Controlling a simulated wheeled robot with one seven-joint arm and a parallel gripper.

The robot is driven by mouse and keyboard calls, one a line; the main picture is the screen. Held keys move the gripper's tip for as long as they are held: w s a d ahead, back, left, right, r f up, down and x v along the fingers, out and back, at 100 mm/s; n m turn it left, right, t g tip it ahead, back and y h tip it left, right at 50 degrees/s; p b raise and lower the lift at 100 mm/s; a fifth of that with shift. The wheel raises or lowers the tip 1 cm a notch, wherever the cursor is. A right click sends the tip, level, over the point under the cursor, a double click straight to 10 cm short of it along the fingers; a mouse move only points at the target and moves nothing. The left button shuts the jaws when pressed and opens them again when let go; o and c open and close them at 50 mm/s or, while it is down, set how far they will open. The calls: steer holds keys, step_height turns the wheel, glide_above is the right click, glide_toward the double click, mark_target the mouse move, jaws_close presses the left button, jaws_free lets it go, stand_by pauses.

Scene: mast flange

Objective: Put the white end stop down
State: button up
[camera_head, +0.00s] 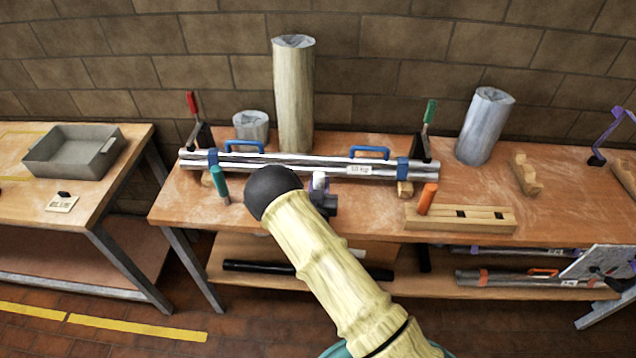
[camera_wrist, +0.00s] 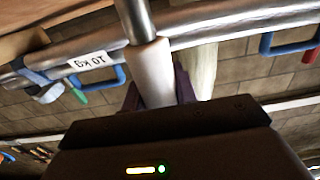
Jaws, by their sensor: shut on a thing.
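My gripper (camera_head: 325,203) is shut on the white end stop (camera_head: 319,181), in front of the middle of the long metal tube (camera_head: 300,164). In the wrist view the white end stop (camera_wrist: 151,72) sits between the dark purple fingers of my gripper (camera_wrist: 158,95). A grey metal rod (camera_wrist: 137,20) meets its far end; I cannot tell whether it is part of the end stop. The tube (camera_wrist: 220,25) passes behind the rod in that view. The end stop's lower part is hidden by the gripper.
The tube lies on the wooden workbench (camera_head: 377,226), with blue handles and clamps. A wooden block with slots (camera_head: 460,218), an orange-handled tool (camera_head: 427,198) and a teal-handled tool (camera_head: 220,185) are near the front. A grey tray (camera_head: 72,150) stands on the left table. Bare bench shows right of the block.

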steer(key=shift+f, duration=0.15)
steer(key=o, duration=1)
steer(key=shift+o, duration=0.2)
steer(key=shift+r, duration=0.2)
steer(key=shift+s+f, duration=0.1)
steer(key=shift+s, duration=0.15)
steer(key=s+b, duration=0.3)
steer(key=s, duration=0.8)
steer(key=shift+s+a, duration=0.25)
steer(key=shift+d, duration=0.1)
